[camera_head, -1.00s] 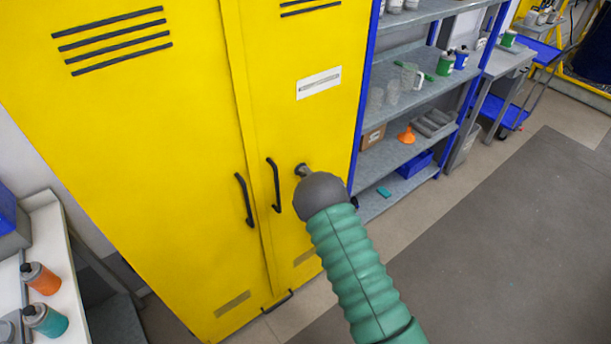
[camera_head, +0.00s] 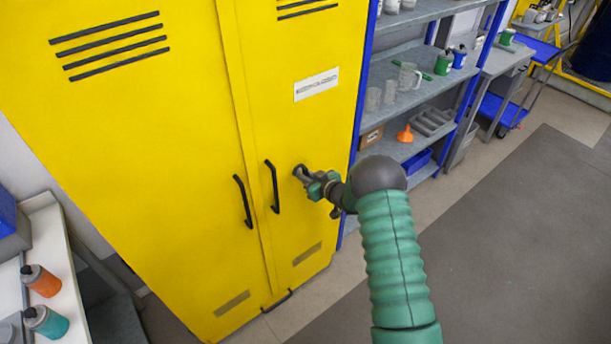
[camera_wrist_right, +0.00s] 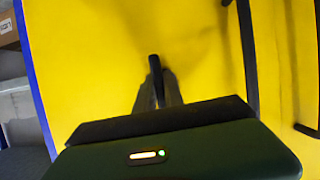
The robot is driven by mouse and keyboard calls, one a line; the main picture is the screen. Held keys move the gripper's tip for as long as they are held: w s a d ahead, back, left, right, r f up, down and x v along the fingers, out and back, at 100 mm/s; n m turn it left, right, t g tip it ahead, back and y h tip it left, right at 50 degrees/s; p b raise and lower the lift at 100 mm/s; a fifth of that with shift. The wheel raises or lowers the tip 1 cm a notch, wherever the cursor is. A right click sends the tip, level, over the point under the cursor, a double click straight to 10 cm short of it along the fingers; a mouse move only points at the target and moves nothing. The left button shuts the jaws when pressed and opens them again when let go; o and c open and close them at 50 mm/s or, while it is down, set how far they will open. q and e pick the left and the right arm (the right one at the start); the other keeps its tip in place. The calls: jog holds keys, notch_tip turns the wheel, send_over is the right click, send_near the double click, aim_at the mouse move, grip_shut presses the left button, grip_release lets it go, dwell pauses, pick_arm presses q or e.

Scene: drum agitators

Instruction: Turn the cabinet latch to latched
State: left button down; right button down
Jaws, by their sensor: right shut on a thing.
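The yellow cabinet (camera_head: 140,140) stands with both doors closed. Its small dark latch (camera_head: 299,171) is on the right door, to the right of the dark door handle (camera_head: 272,187). My right gripper (camera_head: 306,175) is at the latch, reaching in from the right. In the right wrist view the latch (camera_wrist_right: 154,64) sticks up between the two grey fingers (camera_wrist_right: 157,92), which are shut on it. The fingers partly hide the latch, so its exact angle is hard to tell. My left gripper is in neither view.
A blue-framed shelf (camera_head: 415,95) with cups, bottles and an orange funnel (camera_head: 404,134) stands right of the cabinet. Open floor (camera_head: 510,250) lies at the right.

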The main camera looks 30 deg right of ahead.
jog(key=shift+s+a+f, duration=0.1)
jog(key=shift+s+f, duration=0.1)
jog(key=shift+f, duration=0.3)
jog(key=c, duration=1.7)
grip_release()
jog(key=shift+o, duration=1.2)
jog(key=shift+w, duration=0.15)
jog(key=shift+w+r, duration=0.1)
jog(key=shift+w, duration=0.05)
jog(key=shift+r, duration=0.15)
jog(key=v, duration=0.5)
jog(key=b+v, duration=0.1)
jog(key=v, duration=0.5)
jog(key=b+v, duration=0.1)
jog(key=v, duration=0.4)
jog(key=shift+s+d, duration=0.3)
jog(key=shift+d, duration=0.1)
